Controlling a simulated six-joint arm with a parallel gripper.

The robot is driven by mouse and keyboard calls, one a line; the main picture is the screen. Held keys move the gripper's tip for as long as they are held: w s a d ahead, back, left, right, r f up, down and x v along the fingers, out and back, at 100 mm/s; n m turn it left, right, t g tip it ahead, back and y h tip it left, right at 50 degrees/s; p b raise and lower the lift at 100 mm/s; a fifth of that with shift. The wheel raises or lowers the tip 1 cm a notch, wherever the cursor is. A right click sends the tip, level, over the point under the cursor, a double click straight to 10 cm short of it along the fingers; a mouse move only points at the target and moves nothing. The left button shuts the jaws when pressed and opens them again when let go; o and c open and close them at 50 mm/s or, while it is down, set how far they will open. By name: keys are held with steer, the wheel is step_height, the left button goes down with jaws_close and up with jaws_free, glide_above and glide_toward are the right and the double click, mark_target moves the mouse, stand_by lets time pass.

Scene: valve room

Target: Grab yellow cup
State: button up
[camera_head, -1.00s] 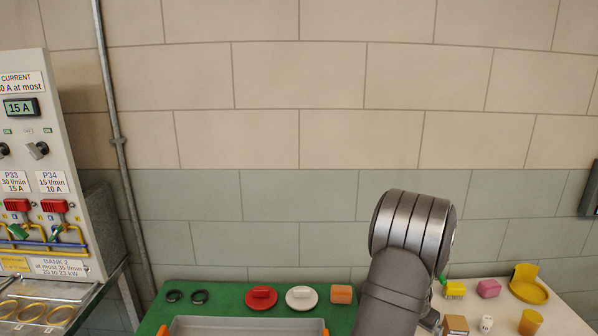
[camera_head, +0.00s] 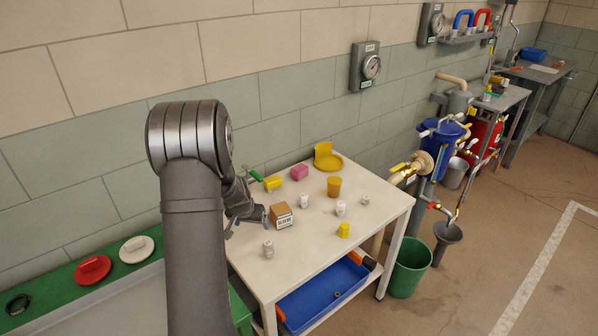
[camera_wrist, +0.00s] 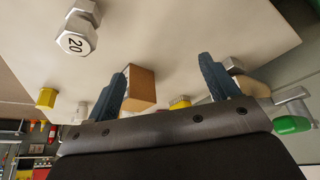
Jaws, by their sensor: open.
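The yellow cup (camera_head: 334,187), an orange-yellow tumbler, stands upright on the white table (camera_head: 375,208) in the head view, right of the table's middle. I cannot make it out in the wrist view. My gripper (camera_head: 254,212) is over the left part of the table, apart from the cup and to its left. In the wrist view my gripper (camera_wrist: 163,85) has its two blue fingers wide apart, with nothing held. A cardboard box (camera_wrist: 141,86) shows beyond them, beside the left finger.
The cardboard box (camera_head: 281,215) and several small white and metal pieces stand between my gripper and the cup. A yellow piece (camera_head: 343,229) is near the front edge.

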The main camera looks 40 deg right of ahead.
steer(key=d+r, duration=0.3)
steer(key=d, duration=0.6)
steer(key=d+r, duration=0.2)
steer(key=d, duration=0.7)
steer(key=t+h, duration=0.1)
steer(key=t, duration=0.1)
glide_toward(334, 182)
steer(key=shift+n, duration=0.3)
steer(key=x, duration=0.3)
steer(key=a+x, duration=0.1)
steer(key=x, duration=0.1)
steer(key=shift+s+d+f, duration=0.15)
steer(key=shift+s+f, duration=0.05)
steer(key=shift+f, duration=0.35)
steer(key=shift+x, duration=0.8)
steer(key=shift+d, duration=0.1)
steer(key=c, duration=1.1)
